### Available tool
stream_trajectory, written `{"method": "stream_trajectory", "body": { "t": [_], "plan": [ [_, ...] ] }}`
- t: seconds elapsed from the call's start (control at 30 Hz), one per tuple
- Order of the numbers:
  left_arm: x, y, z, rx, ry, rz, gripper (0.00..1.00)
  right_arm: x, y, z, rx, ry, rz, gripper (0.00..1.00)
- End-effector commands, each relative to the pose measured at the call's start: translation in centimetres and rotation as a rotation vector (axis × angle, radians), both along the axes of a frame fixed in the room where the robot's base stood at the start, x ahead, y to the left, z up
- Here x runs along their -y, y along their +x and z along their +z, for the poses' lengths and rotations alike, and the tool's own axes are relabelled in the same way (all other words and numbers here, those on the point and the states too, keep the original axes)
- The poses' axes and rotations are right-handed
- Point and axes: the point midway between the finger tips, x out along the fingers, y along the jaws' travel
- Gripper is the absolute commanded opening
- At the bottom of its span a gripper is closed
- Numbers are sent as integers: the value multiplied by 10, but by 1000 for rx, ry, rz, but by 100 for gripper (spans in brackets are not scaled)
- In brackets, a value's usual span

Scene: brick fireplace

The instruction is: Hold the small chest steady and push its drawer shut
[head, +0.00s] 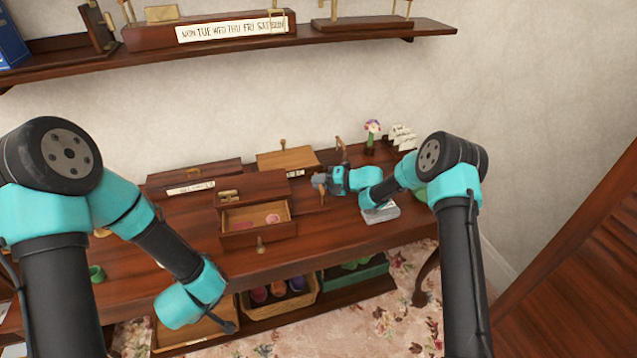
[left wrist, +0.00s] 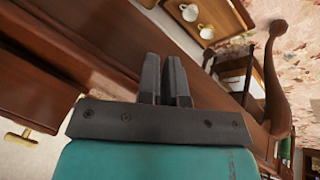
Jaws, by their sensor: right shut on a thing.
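The small dark wood chest (head: 262,186) stands on the long table. Its drawer (head: 258,238) is pulled out towards me, with pink things inside and a brass knob on its front. My right gripper (head: 320,182) is beside the chest's right side, shut on a small orange-brown thing (head: 322,190); I cannot tell whether that is part of the chest. My left gripper (head: 232,327) hangs low in front of the table, away from the chest. The left wrist view shows its two fingers (left wrist: 164,80) together, with nothing seen between them.
The table (head: 345,226) also holds a wooden box (head: 286,158), a flower (head: 372,127), a grey block (head: 380,213) and a green cup (head: 97,273). Below are a basket (head: 305,302) and a green crate (head: 378,270). A wall shelf (head: 350,35) runs above. Table space left of the chest looks free.

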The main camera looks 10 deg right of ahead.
Motion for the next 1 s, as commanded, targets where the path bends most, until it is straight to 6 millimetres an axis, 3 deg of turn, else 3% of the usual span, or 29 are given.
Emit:
{"method": "stream_trajectory", "body": {
  "t": [0.2, 0.5, 0.7, 1.0],
  "plan": [
    [29, 36, 54, 122, -77, 327, 0, 0, 0, 0, 0, 0, 0, 0],
    [89, 61, 120, 187, -343, 773, 0, 0, 0, 0, 0, 0, 0, 0],
    [107, 64, 137, 190, -428, 893, 0, 0, 0, 0, 0, 0, 0, 0],
    [108, 64, 137, 190, -433, 901, 0, 0, 0, 0, 0, 0, 0, 0]
  ]
}}
